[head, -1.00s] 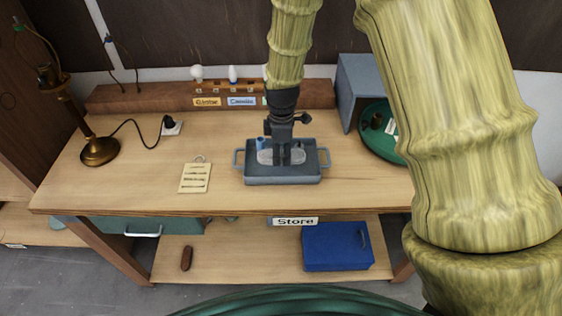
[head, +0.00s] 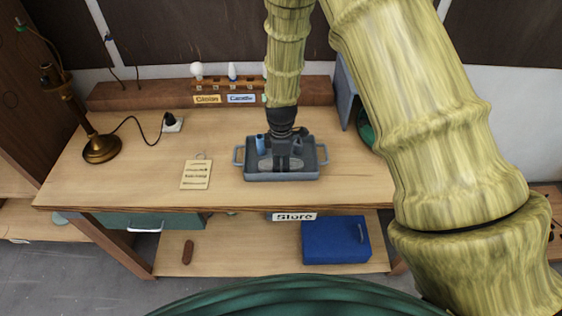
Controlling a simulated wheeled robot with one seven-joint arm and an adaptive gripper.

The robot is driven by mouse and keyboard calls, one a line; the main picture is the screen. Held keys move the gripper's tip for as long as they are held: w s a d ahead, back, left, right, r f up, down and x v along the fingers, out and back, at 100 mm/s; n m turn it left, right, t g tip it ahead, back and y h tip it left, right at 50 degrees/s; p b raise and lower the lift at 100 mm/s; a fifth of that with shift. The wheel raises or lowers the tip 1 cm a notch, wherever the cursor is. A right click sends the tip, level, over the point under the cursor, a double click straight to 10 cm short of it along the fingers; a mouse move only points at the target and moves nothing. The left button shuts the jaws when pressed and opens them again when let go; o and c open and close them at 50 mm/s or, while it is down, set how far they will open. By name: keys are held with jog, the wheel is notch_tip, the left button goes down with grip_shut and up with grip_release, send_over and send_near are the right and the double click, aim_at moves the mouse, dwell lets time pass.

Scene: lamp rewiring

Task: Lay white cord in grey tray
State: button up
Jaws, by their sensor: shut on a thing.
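The grey tray (head: 252,178) with two side handles sits on the workbench, right of its middle. My gripper (head: 281,166) points straight down into it. A pale, flat oval coil, which looks like the white cord (head: 265,164), shows on both sides of the fingers, inside the tray walls. My gripper is shut on it. The fingers hide its middle, and I cannot tell whether it touches the tray floor. A small blue object (head: 260,144) stands in the tray behind the coil, at the left.
A brass lamp (head: 101,149) with a black cord stands at the left, its plug in a white socket (head: 173,123). A written card (head: 196,174) lies left of the tray. A bulb rack (head: 231,84) stands behind. A green round tray (head: 366,133) is partly hidden by my arm.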

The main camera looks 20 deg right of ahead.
aim_at(281, 163)
jog(key=shift+f, duration=0.1)
jog(key=o, duration=0.8)
jog(key=shift+c, duration=0.2)
notch_tip(281, 163, up, 12)
jog(key=b, duration=0.4)
jog(key=shift+b, duration=0.4)
